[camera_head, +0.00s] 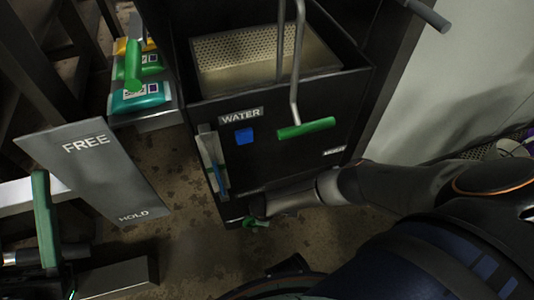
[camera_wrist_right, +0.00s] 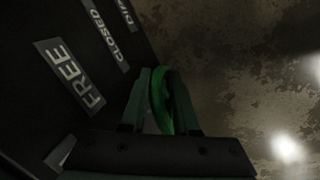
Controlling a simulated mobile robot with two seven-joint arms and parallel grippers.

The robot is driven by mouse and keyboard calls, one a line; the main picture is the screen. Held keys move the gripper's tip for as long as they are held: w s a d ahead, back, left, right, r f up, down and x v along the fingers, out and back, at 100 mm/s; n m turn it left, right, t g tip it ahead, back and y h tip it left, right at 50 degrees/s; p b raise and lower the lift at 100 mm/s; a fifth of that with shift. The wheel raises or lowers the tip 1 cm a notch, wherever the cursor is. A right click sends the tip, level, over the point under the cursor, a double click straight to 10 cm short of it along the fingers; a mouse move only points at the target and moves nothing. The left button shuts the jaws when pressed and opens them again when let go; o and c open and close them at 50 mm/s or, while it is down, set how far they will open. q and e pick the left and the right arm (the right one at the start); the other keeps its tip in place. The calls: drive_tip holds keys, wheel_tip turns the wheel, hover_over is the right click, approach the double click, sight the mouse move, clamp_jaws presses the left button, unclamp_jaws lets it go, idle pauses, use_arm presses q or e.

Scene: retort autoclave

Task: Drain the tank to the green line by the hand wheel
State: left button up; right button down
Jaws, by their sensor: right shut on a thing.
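The black tank (camera_head: 290,160) has a WATER label and an open top with a perforated basket inside. A narrow sight gauge (camera_head: 212,160) on its front left edge shows pale above and blue below; I cannot make out a green line on it. The green hand wheel (camera_head: 257,222) is low on the tank front, partly hidden by my right gripper (camera_head: 254,212). In the right wrist view, the wheel (camera_wrist_right: 160,100) is seen edge-on between the fingers of my right gripper (camera_wrist_right: 163,105), which is shut on it.
Beside the wheel are FREE (camera_wrist_right: 72,75) and CLOSED labels and a cut-off one. Colored pouches (camera_head: 138,97) lie on a shelf.

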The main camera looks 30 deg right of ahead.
drive_tip(key=shift+r+g+h, duration=0.2)
drive_tip(key=shift+g+h, duration=0.1)
drive_tip(key=shift+h, duration=0.6)
drive_tip(key=c, duration=0.7)
unclamp_jaws()
drive_tip(key=shift+a+r, duration=0.1)
drive_tip(key=shift+r, duration=0.05)
